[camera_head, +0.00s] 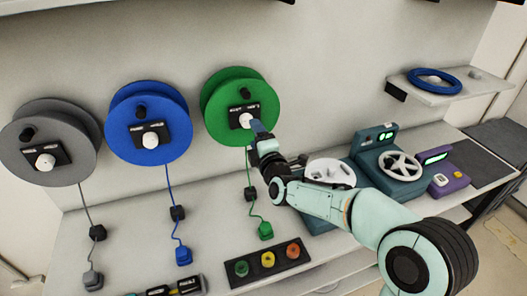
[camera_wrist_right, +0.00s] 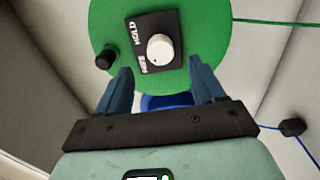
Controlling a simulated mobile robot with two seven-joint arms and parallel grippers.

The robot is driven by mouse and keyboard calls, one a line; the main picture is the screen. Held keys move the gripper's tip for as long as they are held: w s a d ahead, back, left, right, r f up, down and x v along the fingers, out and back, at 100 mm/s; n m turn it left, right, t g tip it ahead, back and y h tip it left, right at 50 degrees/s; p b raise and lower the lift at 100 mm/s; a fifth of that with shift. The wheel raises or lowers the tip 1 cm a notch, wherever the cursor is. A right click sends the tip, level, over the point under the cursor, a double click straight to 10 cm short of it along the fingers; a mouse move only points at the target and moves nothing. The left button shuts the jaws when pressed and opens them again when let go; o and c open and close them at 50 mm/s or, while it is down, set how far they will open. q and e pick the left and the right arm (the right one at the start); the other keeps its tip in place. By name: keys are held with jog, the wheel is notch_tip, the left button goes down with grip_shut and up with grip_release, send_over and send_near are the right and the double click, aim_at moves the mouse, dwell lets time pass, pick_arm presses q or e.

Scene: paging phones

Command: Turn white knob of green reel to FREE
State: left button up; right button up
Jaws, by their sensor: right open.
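The green reel (camera_head: 222,97) is on the wall, rightmost of three reels. Its black plate carries the white knob (camera_head: 244,120). The knob (camera_wrist_right: 160,47) shows clearly in the right wrist view, beside a HOLD label (camera_wrist_right: 133,32) and a second label (camera_wrist_right: 148,66) too small to read surely. Which way the knob points is hard to tell. My right gripper (camera_head: 256,127) is close in front of the knob. In the wrist view my right gripper (camera_wrist_right: 160,68) is open, its blue fingers spread and apart from the knob. My left gripper is not in view.
A blue reel (camera_head: 120,113) and a grey reel (camera_head: 65,125) hang to the left. Cords and a button box (camera_head: 268,260) are below on the shelf. Teal devices, a white wheel (camera_head: 400,165) and a purple box (camera_head: 447,178) stand at right.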

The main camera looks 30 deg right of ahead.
jog(key=v, duration=0.6)
jog(key=shift+s, duration=0.25)
jog(key=shift+a, duration=0.1)
